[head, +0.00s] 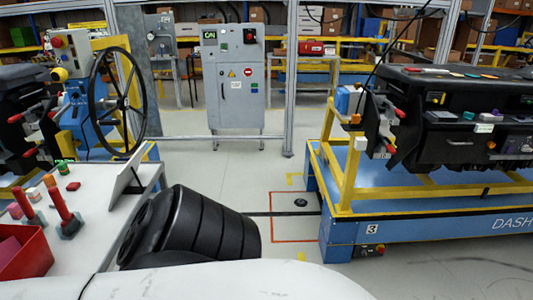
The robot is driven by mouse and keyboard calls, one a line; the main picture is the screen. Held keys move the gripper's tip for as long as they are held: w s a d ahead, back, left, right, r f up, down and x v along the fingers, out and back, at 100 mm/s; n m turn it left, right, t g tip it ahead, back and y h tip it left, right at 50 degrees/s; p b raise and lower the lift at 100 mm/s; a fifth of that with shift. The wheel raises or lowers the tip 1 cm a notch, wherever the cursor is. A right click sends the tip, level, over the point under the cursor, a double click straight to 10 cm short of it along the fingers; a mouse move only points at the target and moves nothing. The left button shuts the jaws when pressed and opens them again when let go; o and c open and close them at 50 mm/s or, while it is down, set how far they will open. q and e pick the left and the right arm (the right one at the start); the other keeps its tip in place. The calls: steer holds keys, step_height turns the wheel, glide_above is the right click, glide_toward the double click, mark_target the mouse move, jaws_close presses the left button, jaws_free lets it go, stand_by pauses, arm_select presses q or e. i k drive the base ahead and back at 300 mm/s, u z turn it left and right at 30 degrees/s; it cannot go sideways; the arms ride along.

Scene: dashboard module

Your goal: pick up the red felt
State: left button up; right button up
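I cannot tell for sure which red thing is the red felt. A thin, flat red piece (428,70) lies on top of the black dashboard module (460,125) at the right, among other small coloured pieces. A small red block (73,186) lies on the light table (95,215) at the left. Neither of my grippers shows in the head view. A black ribbed link, apparently of my own arm, covers part of the floor at the lower middle.
A red bin (27,248) and red-handled tools (62,208) stand on the left table. A black steering wheel (117,102) rises behind it. The dashboard rests on a blue and yellow cart (345,228). A grey cabinet (232,85) stands at the back. Open floor lies between table and cart.

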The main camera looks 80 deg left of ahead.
mark_target(73, 185)
steer(key=u, duration=2.6)
steer(key=i, duration=3.9)
